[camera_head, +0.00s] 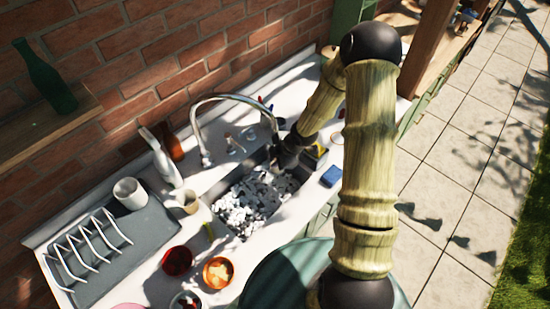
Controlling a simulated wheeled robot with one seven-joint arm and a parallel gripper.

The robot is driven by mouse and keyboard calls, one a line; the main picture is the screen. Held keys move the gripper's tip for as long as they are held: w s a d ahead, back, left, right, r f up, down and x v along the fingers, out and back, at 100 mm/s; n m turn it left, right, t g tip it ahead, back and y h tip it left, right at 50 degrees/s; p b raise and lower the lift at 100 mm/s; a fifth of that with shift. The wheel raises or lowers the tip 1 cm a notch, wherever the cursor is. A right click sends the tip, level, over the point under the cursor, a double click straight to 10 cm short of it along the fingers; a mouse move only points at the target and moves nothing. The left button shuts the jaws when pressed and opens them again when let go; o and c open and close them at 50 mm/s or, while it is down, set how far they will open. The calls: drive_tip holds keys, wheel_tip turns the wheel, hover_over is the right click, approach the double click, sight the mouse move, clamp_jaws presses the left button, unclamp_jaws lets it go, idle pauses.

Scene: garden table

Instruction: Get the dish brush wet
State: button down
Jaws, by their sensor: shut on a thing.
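The sink (247,229) is set in the white counter and its basin shows broken white and grey patches; I cannot tell if this is water or foam. A curved metal faucet (222,98) arches over its back side. My gripper (281,163) is a small dark shape low at the far right part of the sink, close to the faucet's spout end. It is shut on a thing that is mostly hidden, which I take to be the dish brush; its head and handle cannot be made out. I cannot tell whether water runs from the spout.
A grey drying mat (150,262) with a white rack (88,247) and a white mug (130,193) lies left. A red bowl (177,261) and an orange bowl (218,272) stand in front. A blue sponge (331,176) lies right of the sink. A brick wall runs behind.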

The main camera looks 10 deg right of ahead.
wheel_tip(320, 180, down, 15)
drive_tip(key=b, duration=1.2)
drive_tip(key=shift+r, duration=0.15)
idle(0.9)
